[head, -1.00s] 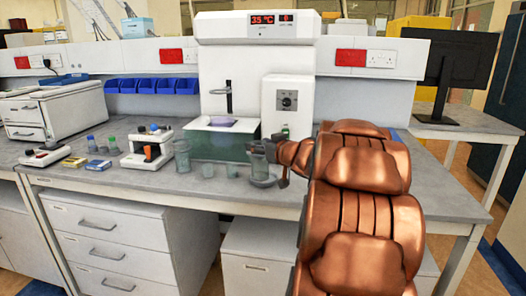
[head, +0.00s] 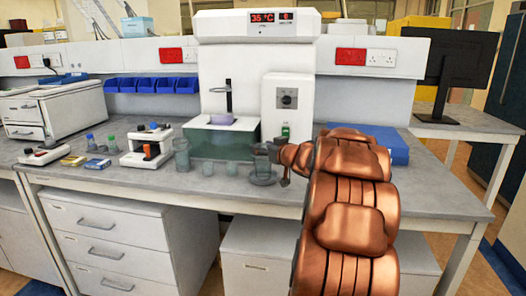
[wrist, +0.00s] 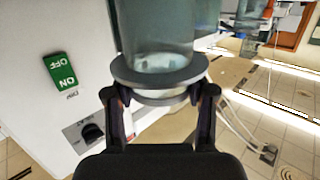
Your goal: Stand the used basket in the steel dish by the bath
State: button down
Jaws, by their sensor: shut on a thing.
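The used basket (head: 261,163) is a clear cylinder at the bench front, right of the bath. In the wrist view its body (wrist: 158,30) runs up the picture from a grey ring, and my two fingers (wrist: 160,98) close on that ring end. My gripper (head: 279,154) in the head view is shut on it. The grey steel dish (head: 264,183) lies under the basket. Whether the basket's lower end touches the dish I cannot tell. The bath (head: 220,145) is a greenish clear tank with a lilac piece under a dark rod.
A tall clear beaker (head: 182,156) and two small glasses (head: 208,169) (head: 232,169) stand left of the dish. The white control unit (head: 288,97) rises behind my gripper. A blue box (head: 397,148) lies right of my arm.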

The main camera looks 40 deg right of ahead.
dwell(0.3)
jog(key=shift+c, duration=1.9)
grip_release()
jog(key=shift+f, duration=0.1)
jog(key=p+v, duration=0.1)
jog(key=v, duration=1.1)
jog(key=shift+a, duration=0.1)
